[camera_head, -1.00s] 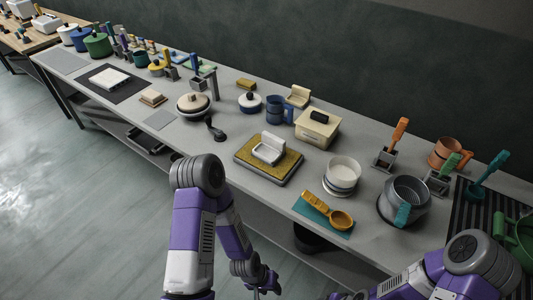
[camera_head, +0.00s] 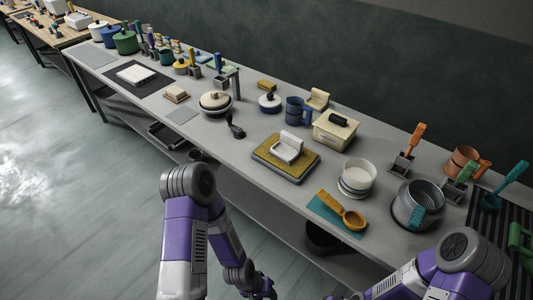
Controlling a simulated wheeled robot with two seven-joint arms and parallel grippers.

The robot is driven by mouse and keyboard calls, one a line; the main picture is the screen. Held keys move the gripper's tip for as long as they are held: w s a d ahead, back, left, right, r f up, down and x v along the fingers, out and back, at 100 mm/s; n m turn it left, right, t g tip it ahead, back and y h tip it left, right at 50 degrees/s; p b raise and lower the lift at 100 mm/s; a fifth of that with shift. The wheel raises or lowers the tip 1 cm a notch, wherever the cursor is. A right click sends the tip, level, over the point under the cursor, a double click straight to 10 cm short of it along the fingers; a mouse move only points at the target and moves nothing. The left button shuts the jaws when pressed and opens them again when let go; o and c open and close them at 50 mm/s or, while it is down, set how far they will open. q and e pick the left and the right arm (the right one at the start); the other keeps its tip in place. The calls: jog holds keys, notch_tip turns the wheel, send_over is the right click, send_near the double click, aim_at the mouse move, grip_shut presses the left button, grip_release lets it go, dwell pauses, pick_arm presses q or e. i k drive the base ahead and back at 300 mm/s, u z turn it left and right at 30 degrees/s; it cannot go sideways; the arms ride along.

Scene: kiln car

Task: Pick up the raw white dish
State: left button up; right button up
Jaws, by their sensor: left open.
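A white dish-like piece (camera_head: 288,147) with a raised back sits on a yellow-topped grey board (camera_head: 268,163) at the middle of the bench. A flat white piece (camera_head: 136,74) lies on a black mat farther left, and round white bowls (camera_head: 357,174) are stacked to the right. I cannot tell for sure which one is the raw white dish. My left gripper (camera_head: 264,287) is low at the bottom edge, in front of the bench and apart from all of these. It is open and partly cut off. My right arm comes in at bottom right; its gripper is not clearly visible.
A wooden ladle (camera_head: 343,209) lies on a teal mat at the front edge. A grey pot (camera_head: 415,204) stands right of it. A cream lidded box (camera_head: 334,131) and a blue mug (camera_head: 298,110) stand behind the board.

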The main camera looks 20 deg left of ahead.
aim_at(289, 148)
jog(key=u, duration=0.1)
jog(key=k, duration=0.35)
jog(key=u, duration=1.4)
jog(key=i, duration=0.95)
jog(key=z, duration=0.05)
